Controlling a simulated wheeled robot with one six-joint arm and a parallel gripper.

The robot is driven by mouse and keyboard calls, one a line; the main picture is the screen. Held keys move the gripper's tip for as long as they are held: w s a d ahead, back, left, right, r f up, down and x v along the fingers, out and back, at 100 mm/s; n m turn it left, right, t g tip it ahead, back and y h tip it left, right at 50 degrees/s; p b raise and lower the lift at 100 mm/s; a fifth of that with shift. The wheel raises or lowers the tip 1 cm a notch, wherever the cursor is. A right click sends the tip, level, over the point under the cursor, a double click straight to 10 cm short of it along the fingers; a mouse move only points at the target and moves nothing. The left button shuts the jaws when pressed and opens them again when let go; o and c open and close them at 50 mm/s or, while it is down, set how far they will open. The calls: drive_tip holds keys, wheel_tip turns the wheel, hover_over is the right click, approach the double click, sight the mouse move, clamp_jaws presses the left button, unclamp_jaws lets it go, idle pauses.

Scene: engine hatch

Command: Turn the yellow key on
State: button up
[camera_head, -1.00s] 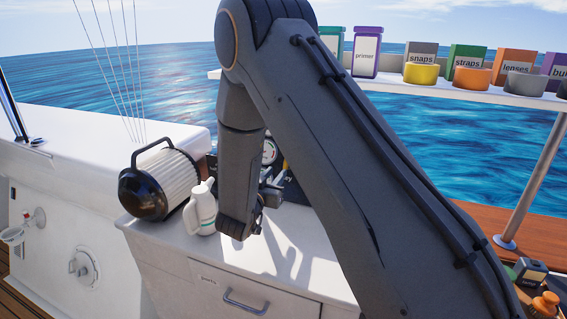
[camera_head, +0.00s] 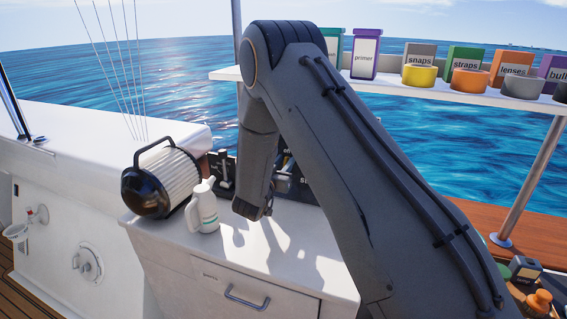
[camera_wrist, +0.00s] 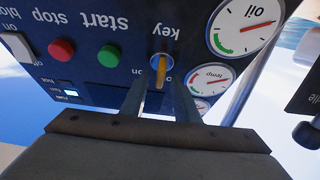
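The yellow key (camera_wrist: 162,72) sits in a round silver switch on the dark panel (camera_wrist: 110,22), which appears upside down in the wrist view. "Key" is printed beside it, with small on/off lettering nearby. My gripper (camera_wrist: 160,88) is open, with one finger on each side of the key's near end. I cannot tell whether either finger touches it. In the head view, part of the panel (camera_head: 225,180) shows behind my arm. My arm hides the key and the gripper's fingers there.
The panel has a red button (camera_wrist: 61,50), a green button (camera_wrist: 108,55), an oil gauge (camera_wrist: 245,25) and a temp gauge (camera_wrist: 208,80).

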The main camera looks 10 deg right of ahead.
clamp_jaws()
drive_tip(key=shift+m+b, duration=0.35)
drive_tip(key=shift+m, duration=0.15)
drive_tip(key=m+g+h+b, duration=0.1)
drive_tip(key=m, duration=0.2)
drive_tip(key=m+g+h+b, duration=0.1)
drive_tip(key=m+b, duration=0.1)
drive_tip(key=m, duration=0.1)
drive_tip(key=shift+g, duration=0.3)
drive_tip(key=m+g+b, duration=0.1)
drive_tip(key=m, duration=0.3)
drive_tip(key=m+g+h+b, duration=0.1)
drive_tip(key=m+g, duration=0.1)
drive_tip(key=m, duration=0.1)
drive_tip(key=shift+m, duration=0.4)
drive_tip(key=shift+g, duration=0.3)
unclamp_jaws()
drive_tip(key=shift+s, duration=0.1)
drive_tip(key=shift+d, duration=0.1)
